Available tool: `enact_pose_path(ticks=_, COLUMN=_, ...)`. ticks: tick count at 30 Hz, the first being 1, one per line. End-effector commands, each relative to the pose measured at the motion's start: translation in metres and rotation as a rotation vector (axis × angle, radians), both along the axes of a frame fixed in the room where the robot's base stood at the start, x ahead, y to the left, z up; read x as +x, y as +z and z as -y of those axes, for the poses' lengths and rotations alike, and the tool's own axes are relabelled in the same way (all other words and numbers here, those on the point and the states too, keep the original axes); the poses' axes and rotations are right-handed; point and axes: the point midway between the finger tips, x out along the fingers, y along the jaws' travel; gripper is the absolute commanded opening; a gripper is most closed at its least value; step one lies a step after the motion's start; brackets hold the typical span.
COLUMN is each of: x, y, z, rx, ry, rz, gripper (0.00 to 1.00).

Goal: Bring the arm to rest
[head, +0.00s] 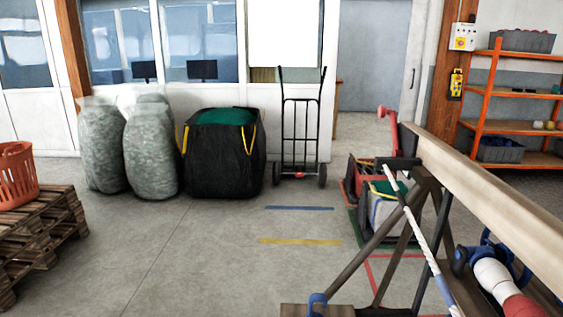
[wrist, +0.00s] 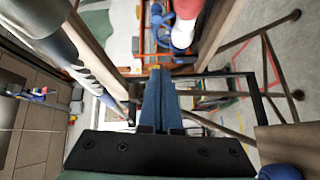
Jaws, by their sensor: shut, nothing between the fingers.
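My gripper (wrist: 160,76) shows in the wrist view as two blue fingers lying together, with nothing between them. The black bar of the gripper body crosses the lower part of that view. I cannot make out the gripper in the head view. In the wrist view, wooden beams and dark frame bars lie around and beyond the fingers; whether any touch is not clear.
A long wooden beam (head: 490,200) on a dark trestle fills the head view's right side. A hand truck (head: 301,130), black bag (head: 222,165) and grey sacks (head: 150,150) stand at the back. Pallets (head: 45,235) sit left. The middle floor is clear.

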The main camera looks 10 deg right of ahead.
Motion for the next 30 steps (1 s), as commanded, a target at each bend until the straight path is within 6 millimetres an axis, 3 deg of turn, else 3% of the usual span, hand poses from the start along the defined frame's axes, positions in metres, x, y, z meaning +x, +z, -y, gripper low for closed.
enact_pose_path(ticks=5, x=0.021, y=0.021, z=-0.027, rx=0.151, ry=0.073, rz=0.178, gripper=0.00)
enact_pose_path(ticks=11, x=0.056, y=0.056, z=-0.085, rx=0.421, ry=0.228, rz=0.430, gripper=0.00)
enact_pose_path(ticks=18, x=0.090, y=0.121, z=-0.208, rx=0.878, ry=0.541, rz=0.687, gripper=0.00)
enact_pose_path(ticks=22, x=0.089, y=0.160, z=-0.281, rx=1.114, ry=0.728, rz=0.746, gripper=0.00)
enact_pose_path(ticks=25, x=0.077, y=0.190, z=-0.335, rx=1.282, ry=0.874, rz=0.756, gripper=0.00)
enact_pose_path(ticks=30, x=0.050, y=0.295, z=-0.332, rx=1.148, ry=1.096, rz=1.019, gripper=0.00)
